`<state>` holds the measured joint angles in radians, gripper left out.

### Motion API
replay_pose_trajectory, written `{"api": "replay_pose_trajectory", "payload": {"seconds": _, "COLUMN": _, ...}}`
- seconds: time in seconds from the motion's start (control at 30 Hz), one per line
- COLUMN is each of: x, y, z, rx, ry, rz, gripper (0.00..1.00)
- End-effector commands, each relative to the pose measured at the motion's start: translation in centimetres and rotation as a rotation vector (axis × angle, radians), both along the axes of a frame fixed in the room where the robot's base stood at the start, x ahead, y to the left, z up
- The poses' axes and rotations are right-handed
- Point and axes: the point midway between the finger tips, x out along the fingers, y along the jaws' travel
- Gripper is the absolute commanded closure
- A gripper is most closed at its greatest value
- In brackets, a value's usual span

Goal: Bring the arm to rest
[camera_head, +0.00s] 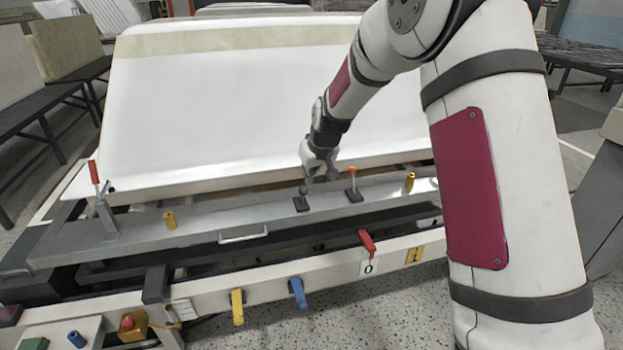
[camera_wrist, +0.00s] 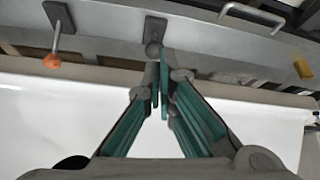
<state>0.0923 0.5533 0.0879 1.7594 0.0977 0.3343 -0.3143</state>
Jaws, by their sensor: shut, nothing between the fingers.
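My gripper (camera_head: 320,178) hangs from my arm above the grey fixture bar, in front of the white tub shell (camera_head: 230,100). In the wrist view its fingers (camera_wrist: 161,85) are closed together with nothing between them. The fingertips are close to a dark ball knob (camera_wrist: 153,49) on a small plate, which also shows in the head view (camera_head: 303,190). I cannot tell whether they touch it. A lever with an orange-red knob (camera_head: 352,170) stands just right of the gripper in the head view; it is at left in the wrist view (camera_wrist: 52,61).
The grey bar (camera_head: 215,215) carries yellow pegs (camera_head: 169,220) and a pale handle (camera_head: 243,233). A red-handled clamp (camera_head: 95,175) stands at its left end. A red lever (camera_head: 367,242), a yellow one (camera_head: 237,306) and a blue one (camera_head: 298,292) are on the front rail. Speckled floor is clear in front.

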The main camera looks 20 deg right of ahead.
Motion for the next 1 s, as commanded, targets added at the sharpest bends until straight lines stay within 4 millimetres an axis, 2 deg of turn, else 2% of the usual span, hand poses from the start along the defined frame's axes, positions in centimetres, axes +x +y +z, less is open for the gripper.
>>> {"api": "replay_pose_trajectory", "payload": {"seconds": 0.33, "x": -0.1, "y": 0.1, "z": 0.2, "rx": 0.000, "ry": -0.001, "rz": 0.000, "gripper": 1.00}}
{"api": "replay_pose_trajectory", "payload": {"seconds": 0.47, "x": -1.6, "y": 0.1, "z": 2.0, "rx": -0.001, "ry": 0.012, "rz": -0.001, "gripper": 1.00}}
{"api": "replay_pose_trajectory", "payload": {"seconds": 0.57, "x": -4.5, "y": 0.3, "z": 4.6, "rx": -0.003, "ry": 0.038, "rz": -0.007, "gripper": 1.00}}
{"api": "replay_pose_trajectory", "payload": {"seconds": 0.67, "x": -8.5, "y": 0.3, "z": 7.6, "rx": -0.006, "ry": 0.074, "rz": -0.018, "gripper": 1.00}}
{"api": "replay_pose_trajectory", "payload": {"seconds": 0.8, "x": -14.8, "y": 0.3, "z": 11.0, "rx": -0.010, "ry": 0.130, "rz": -0.039, "gripper": 1.00}}
{"api": "replay_pose_trajectory", "payload": {"seconds": 1.0, "x": -24.4, "y": 0.1, "z": 14.3, "rx": -0.015, "ry": 0.209, "rz": -0.077, "gripper": 1.00}}
